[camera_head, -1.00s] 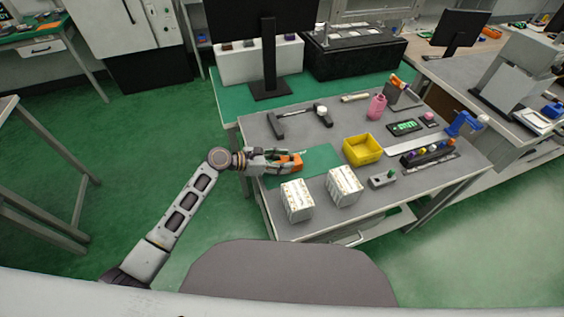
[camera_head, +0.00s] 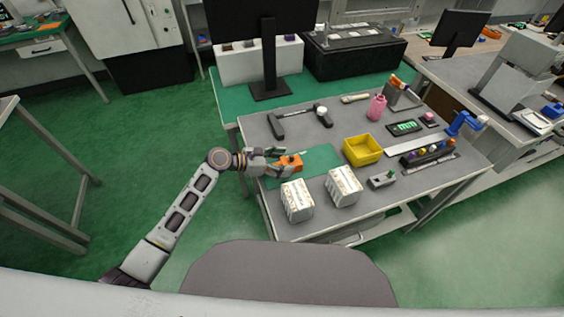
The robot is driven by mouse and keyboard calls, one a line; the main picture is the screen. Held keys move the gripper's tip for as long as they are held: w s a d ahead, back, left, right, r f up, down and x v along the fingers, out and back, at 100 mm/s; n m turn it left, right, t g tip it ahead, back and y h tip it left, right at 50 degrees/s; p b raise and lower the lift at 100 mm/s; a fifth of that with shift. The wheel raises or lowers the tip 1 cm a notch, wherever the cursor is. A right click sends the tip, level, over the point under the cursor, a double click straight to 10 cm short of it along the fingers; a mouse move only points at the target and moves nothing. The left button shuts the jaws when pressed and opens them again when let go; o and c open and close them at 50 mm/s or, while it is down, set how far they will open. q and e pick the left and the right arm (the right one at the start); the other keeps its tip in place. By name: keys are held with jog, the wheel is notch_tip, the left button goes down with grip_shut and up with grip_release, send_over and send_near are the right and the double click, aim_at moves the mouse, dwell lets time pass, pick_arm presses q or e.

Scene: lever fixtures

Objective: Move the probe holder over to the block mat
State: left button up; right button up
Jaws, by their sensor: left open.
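The green mat (camera_head: 322,158) lies on the grey table and seems to be the block mat. An orange piece (camera_head: 290,163) sits at its left part; it may be the probe holder, but it is too small to tell. My left gripper (camera_head: 279,159) is open at the left side of the orange piece, with its fingers spread close to it. Whether they touch it is unclear. My right gripper does not show.
Two white patterned boxes (camera_head: 297,200) stand in front of the mat. A yellow bin (camera_head: 362,150) is right of it, with a small grey switch box (camera_head: 382,179) nearby. A rack with coloured knobs (camera_head: 428,154) is further right. A black-handled tool (camera_head: 277,126) lies behind.

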pick_arm(q)
jog(key=shift+s+a+r, duration=0.15)
jog(key=shift+a+r, duration=0.05)
jog(key=shift+a, duration=0.25)
jog(key=p+v, duration=0.1)
jog(key=v, duration=1)
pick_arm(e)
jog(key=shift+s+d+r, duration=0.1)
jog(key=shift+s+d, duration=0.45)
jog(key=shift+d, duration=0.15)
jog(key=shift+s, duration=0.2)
